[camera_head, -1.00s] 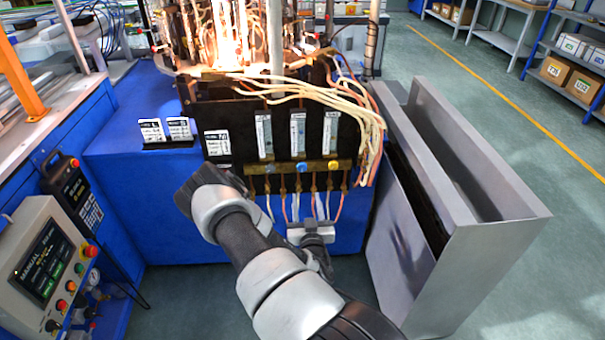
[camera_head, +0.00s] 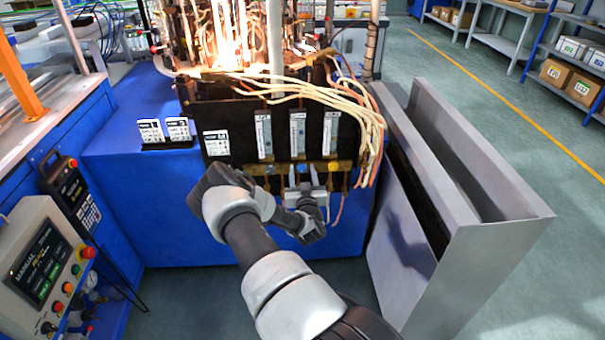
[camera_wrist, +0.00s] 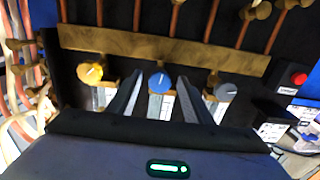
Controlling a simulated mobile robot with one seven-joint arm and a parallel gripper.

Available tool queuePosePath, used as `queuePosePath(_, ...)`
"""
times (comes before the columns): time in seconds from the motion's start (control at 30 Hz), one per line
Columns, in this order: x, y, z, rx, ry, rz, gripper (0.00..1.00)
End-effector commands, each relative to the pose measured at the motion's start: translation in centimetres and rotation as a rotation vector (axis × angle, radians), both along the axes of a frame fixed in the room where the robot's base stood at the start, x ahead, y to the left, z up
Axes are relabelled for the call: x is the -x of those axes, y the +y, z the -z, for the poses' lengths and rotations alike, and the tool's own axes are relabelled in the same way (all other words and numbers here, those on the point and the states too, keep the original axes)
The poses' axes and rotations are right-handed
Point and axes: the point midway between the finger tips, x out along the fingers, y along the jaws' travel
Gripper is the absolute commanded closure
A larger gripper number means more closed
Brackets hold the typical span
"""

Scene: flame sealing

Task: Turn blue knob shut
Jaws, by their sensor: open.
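The blue knob (camera_wrist: 159,82) sits on a brass manifold bar (camera_wrist: 160,48), between a yellow knob (camera_wrist: 90,73) and a grey knob (camera_wrist: 226,91). It has a pale pointer mark. My gripper (camera_wrist: 160,77) is open, with one finger on each side of the blue knob; I cannot tell whether they touch it. In the head view my gripper (camera_head: 308,188) is just in front of the bar. The blue knob (camera_head: 302,168) is small and partly hidden there, and the yellow knob (camera_head: 333,166) shows to its right.
Flow meters (camera_head: 298,135) stand above the knobs. Pale hoses (camera_head: 330,92) hang across the black panel, with glowing flames (camera_head: 232,40) behind. A grey metal bin (camera_head: 470,215) stands close on the right. A control box (camera_head: 45,262) is at left.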

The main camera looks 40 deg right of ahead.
Motion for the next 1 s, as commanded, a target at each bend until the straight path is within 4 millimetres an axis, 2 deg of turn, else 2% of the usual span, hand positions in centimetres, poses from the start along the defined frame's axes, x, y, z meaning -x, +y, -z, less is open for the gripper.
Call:
queuePosePath(0.1, 0.03, -0.01, 0.0, 0.0, 0.0, 0.0, 0.54)
queuePosePath(0.13, 0.04, 0.0, 0.0, 0.0, 0.0, 0.0, 0.58)
queuePosePath(0.3, 0.04, 0.01, 0.0, 0.0, 0.0, 0.0, 0.86)
queuePosePath(0.37, 0.04, 0.01, 0.0, 0.0, 0.0, 0.0, 0.95)
queuePosePath(0.67, 0.06, -0.04, -0.02, -0.032, -0.021, 0.003, 0.95)
queuePosePath(1.0, 0.12, -0.15, 0.06, -0.217, -0.135, 0.005, 0.95)
